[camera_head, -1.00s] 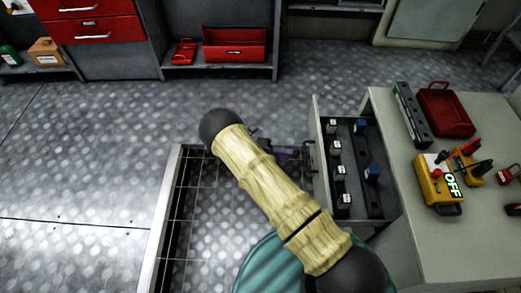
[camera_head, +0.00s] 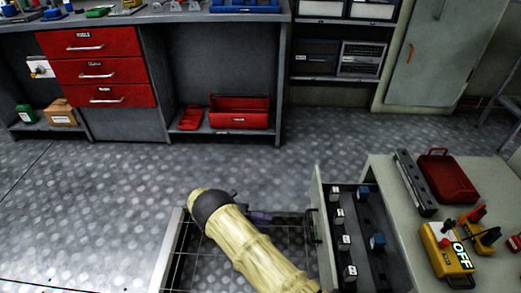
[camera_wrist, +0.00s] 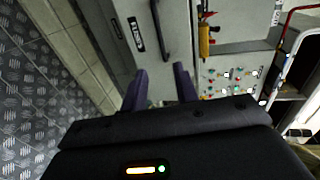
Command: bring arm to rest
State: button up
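My arm (camera_head: 250,245) reaches up from the bottom of the head view, covered in a pale ribbed sleeve with a dark joint at its far end. In the wrist view my gripper (camera_wrist: 161,85) shows two purple fingers standing apart with nothing between them. Beyond them is a grey cabinet front with a dark handle (camera_wrist: 160,30). In the head view the fingers are mostly hidden behind the arm, near the left side of an open drawer (camera_head: 325,225). I cannot tell whether anything touches the drawer.
The open drawer holds several small blocks. The bench (camera_head: 405,235) at right carries a red case (camera_head: 447,178) and a yellow meter (camera_head: 445,250) marked OFF. A workbench with red drawers (camera_head: 97,70) stands at the back. The floor between is clear.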

jog(key=s+d+r+m+g+y, duration=0.1)
jog(key=s+d+r+m+y, duration=0.1)
jog(key=d+r+m+y, duration=0.45)
jog(key=s+d+r+m+g+y, duration=0.1)
jog(key=s+d+r+m+y, duration=0.2)
jog(key=r+m, duration=0.6)
jog(key=s+d+r+m+t+y, duration=0.25)
jog(key=s+r+m, duration=0.3)
jog(key=m, duration=0.45)
jog(key=s+d+r+m+t+y, duration=0.2)
jog(key=s+r+m+t+y, duration=0.15)
jog(key=s+m, duration=0.4)
notch_tip(320, 180, up, 37)
jog(key=w+m+p, duration=0.1)
jog(key=m+p, duration=0.1)
jog(key=p, duration=3.5)
jog(key=shift+g, duration=0.3)
jog(key=shift+w+d, duration=0.1)
